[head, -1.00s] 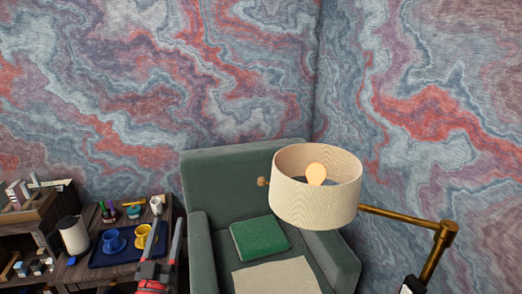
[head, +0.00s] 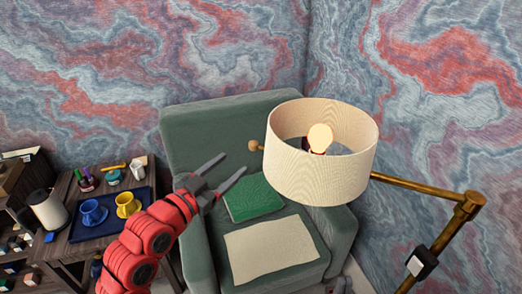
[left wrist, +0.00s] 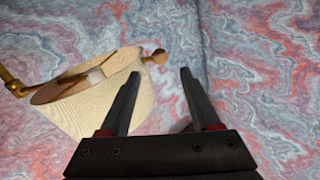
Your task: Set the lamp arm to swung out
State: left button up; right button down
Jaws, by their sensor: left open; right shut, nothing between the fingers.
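The lamp has a cream drum shade (head: 318,165) with a lit bulb (head: 319,138) inside. Its brass arm (head: 425,187) runs right from the shade to a joint on a slanting brass post (head: 440,240). A small round wooden knob (head: 254,146) sticks out left of the shade. My left gripper (head: 233,163) is open and empty, left of the shade, its fingers pointing up and right near the knob. In the left wrist view the knob (left wrist: 160,57) shows between and beyond the fingertips, and the shade (left wrist: 100,105) lies left, partly behind the left finger. My right gripper is out of view.
A green armchair (head: 190,125) stands below, with a green cushion or book (head: 252,199) and a cream cloth (head: 270,250) on it. At left, a dark table bears a blue tray (head: 110,225) with a blue cup and a yellow cup. Marbled walls stand behind.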

aim_at(257, 142)
pick_arm(q)
jog(key=p+x, duration=0.1)
jog(key=x, duration=0.3)
jog(key=p+x, duration=0.1)
jog(key=x, duration=0.3)
jog(key=p+x, duration=0.1)
jog(key=x, duration=0.4)
jog(key=shift+r, duration=0.3)
jog(key=shift+w+d+f, duration=0.15)
jog(key=shift+w+d, duration=0.05)
jog(key=shift+w, duration=0.05)
grip_shut()
dwell(0.4)
